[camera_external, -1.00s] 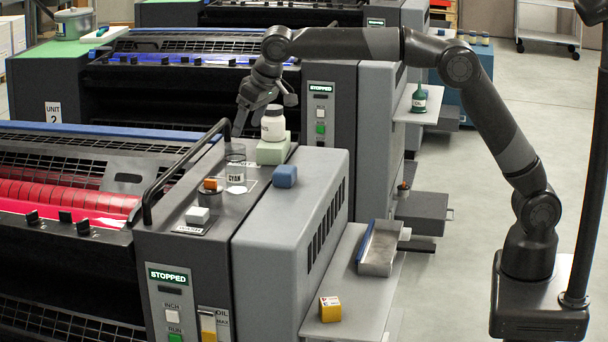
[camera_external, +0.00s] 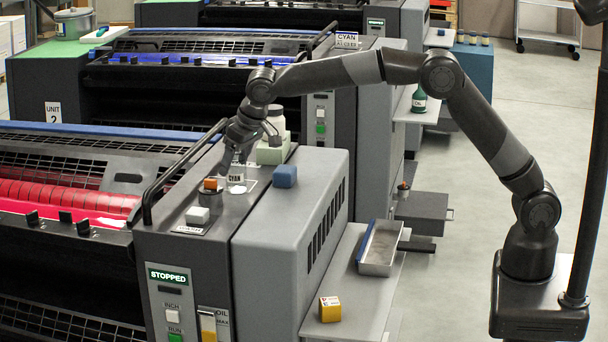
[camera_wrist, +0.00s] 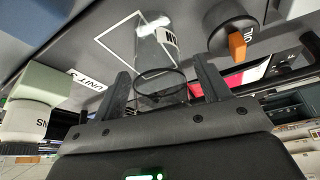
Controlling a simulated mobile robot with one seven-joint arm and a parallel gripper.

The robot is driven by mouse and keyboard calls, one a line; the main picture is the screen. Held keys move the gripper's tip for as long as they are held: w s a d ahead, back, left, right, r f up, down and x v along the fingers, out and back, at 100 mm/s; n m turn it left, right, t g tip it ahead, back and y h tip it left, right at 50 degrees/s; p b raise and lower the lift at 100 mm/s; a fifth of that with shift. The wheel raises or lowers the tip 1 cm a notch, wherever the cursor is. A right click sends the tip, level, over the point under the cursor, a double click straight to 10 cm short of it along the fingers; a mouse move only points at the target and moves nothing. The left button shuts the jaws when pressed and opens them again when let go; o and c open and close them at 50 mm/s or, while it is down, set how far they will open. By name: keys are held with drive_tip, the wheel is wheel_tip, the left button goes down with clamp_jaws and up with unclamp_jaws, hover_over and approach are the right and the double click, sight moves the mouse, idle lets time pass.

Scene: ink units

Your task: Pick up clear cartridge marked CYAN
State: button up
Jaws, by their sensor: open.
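My gripper (camera_external: 236,157) is right above and around the cartridge's upper part. In the wrist view my gripper (camera_wrist: 161,72) is open, with one finger on each side of the cylinder and gaps visible between them. The cartridge's top is partly hidden by my gripper in the outside view.
A white bottle (camera_wrist: 30,119) on a pale green block (camera_wrist: 48,84) stands close beside my gripper. A black rail (camera_external: 180,170) runs along the left.

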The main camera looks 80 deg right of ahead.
drive_tip(key=c, duration=1.4)
drive_tip(key=shift+r, duration=0.2)
